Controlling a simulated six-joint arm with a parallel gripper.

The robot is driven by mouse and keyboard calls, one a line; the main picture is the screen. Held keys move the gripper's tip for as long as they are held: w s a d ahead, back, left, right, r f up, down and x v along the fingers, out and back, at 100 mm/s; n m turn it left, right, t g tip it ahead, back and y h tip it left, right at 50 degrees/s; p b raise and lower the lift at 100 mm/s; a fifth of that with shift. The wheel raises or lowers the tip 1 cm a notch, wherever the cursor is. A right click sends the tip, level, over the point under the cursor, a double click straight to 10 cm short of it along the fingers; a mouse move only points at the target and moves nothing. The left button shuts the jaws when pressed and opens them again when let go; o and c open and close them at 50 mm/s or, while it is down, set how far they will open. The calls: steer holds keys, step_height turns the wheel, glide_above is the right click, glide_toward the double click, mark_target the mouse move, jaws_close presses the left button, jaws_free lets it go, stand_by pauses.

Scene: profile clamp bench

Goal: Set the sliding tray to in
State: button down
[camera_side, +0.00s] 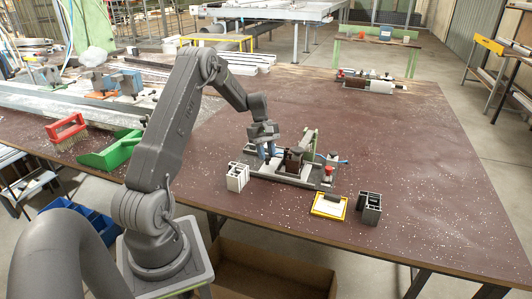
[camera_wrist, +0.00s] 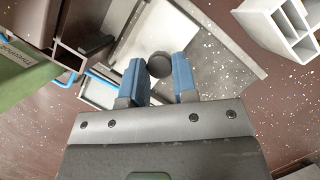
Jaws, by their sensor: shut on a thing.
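The clamp fixture (camera_side: 300,183) stands on the brown table in the side view. In the wrist view, a pale plate (camera_wrist: 160,30), which looks like the sliding tray, carries a dark round knob (camera_wrist: 160,67). My gripper (camera_side: 268,157) points down at the left end of the fixture. In the wrist view its blue fingers (camera_wrist: 163,72) are on either side of the knob and shut on it. The fingers partly cover the plate. How far in or out the tray sits is hard to tell.
A white profile piece (camera_side: 237,177) stands just left of the fixture. A dark profile piece (camera_side: 370,207) and a yellow-framed pad (camera_side: 329,206) lie to its right. A green clamp part (camera_wrist: 35,80) rises at the left in the wrist view.

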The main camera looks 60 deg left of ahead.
mark_target(280, 165)
steer(key=shift+w+d, duration=1.55)
steer(key=shift+w, duration=0.05)
steer(key=c, duration=0.9)
jaws_free()
steer(key=v, duration=1.4)
steer(key=shift+f, duration=0.1)
